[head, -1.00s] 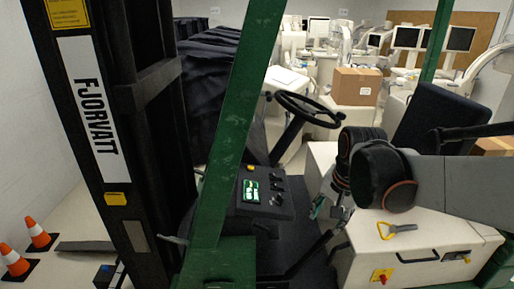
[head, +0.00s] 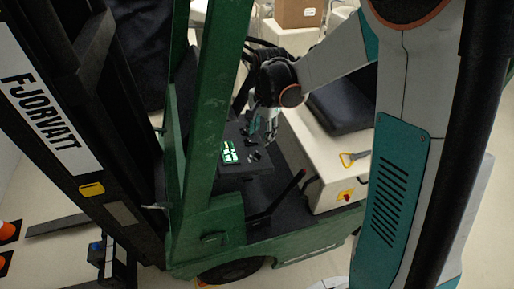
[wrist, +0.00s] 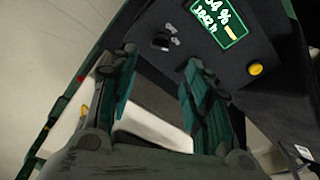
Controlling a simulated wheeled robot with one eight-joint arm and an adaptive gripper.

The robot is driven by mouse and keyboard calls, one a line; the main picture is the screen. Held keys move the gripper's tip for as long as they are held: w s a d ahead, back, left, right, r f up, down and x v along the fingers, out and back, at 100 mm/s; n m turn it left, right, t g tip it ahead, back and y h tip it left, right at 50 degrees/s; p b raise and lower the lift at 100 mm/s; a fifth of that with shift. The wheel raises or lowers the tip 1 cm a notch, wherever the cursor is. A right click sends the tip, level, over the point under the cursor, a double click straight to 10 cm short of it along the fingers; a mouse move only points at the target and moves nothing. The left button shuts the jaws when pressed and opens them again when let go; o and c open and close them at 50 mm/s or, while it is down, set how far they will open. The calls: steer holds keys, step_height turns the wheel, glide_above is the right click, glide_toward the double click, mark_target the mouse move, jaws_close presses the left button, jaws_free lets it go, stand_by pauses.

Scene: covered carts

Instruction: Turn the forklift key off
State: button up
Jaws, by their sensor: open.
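The forklift's black dash panel (head: 243,165) carries a lit green display (head: 228,152) and dark controls (head: 254,156) beside it. The wrist view shows the panel close up, with the display (wrist: 220,22) at the top. A small black knob-like switch (wrist: 160,42) with grey marks beside it sits left of the display; I cannot tell for sure that it is the key. My gripper (wrist: 160,60) is open and empty, its teal fingers spread just short of that switch. In the head view my gripper (head: 266,122) hangs over the panel's far right edge.
A green post (head: 205,110) stands close left of the panel. A lever (head: 285,196) rises from the floor in front.

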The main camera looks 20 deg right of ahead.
mark_target(258, 153)
steer(key=f, duration=0.6)
steer(key=w+f, duration=0.1)
steer(key=f, duration=0.3)
steer(key=shift+a+f+p, duration=0.1)
steer(key=shift+a+p, duration=0.2)
steer(key=shift+p, duration=0.1)
steer(key=shift+c, duration=0.2)
steer(key=c, duration=1)
